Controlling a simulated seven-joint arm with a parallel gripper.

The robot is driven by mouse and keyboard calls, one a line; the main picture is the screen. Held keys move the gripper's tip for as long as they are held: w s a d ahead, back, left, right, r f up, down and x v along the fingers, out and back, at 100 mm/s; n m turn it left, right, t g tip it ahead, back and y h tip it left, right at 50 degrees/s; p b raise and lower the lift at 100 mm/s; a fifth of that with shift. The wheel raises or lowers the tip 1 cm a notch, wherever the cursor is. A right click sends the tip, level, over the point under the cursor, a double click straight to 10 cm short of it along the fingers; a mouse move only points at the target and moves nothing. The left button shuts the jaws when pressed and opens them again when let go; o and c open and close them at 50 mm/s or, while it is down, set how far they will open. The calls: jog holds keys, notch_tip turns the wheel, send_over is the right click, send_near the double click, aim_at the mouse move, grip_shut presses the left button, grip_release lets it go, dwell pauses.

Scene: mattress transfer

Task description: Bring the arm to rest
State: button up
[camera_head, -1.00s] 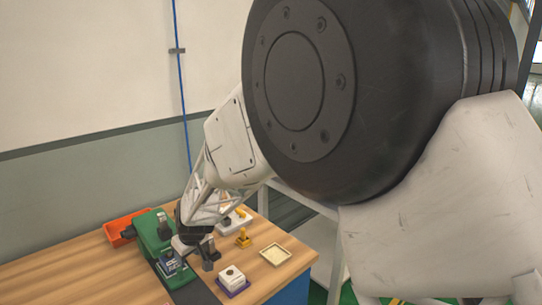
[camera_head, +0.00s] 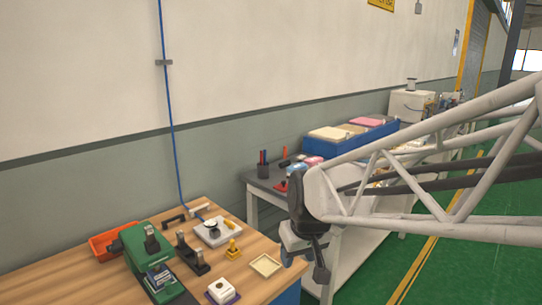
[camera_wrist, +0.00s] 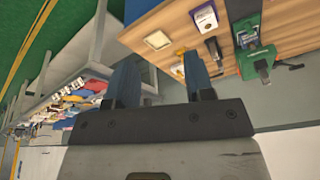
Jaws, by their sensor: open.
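My gripper (camera_head: 304,262) hangs just right of the wooden table's right corner, in front of a white-framed bench, in the head view. My white lattice arm link reaches it from the right edge of the picture. In the wrist view the two blue-grey fingers of my gripper (camera_wrist: 160,75) stand apart with nothing between them. The wooden table (camera_head: 62,265) carries a green machine (camera_head: 137,248) holding a small blue-and-white block. My gripper is apart from all of these.
Around the machine are an orange bin (camera_head: 102,246), a black bracket (camera_head: 190,255), a white fixture (camera_head: 216,232), a yellow piece (camera_head: 233,249), a cream tray (camera_head: 265,265) and a white block on a purple base (camera_head: 221,291). A blue crate (camera_head: 352,138) stands on the bench behind. Green floor lies right.

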jog(key=s+d+m, duration=0.2)
jog(key=s+d, duration=0.4)
jog(key=s, duration=0.2)
jog(key=s+d+r+m+h, duration=0.1)
jog(key=s+d+m, duration=0.1)
jog(key=s+d, duration=0.4)
jog(key=s, duration=0.3)
jog(key=shift+s+d+h, duration=0.25)
jog(key=shift+d+h, duration=0.05)
dwell(1.2)
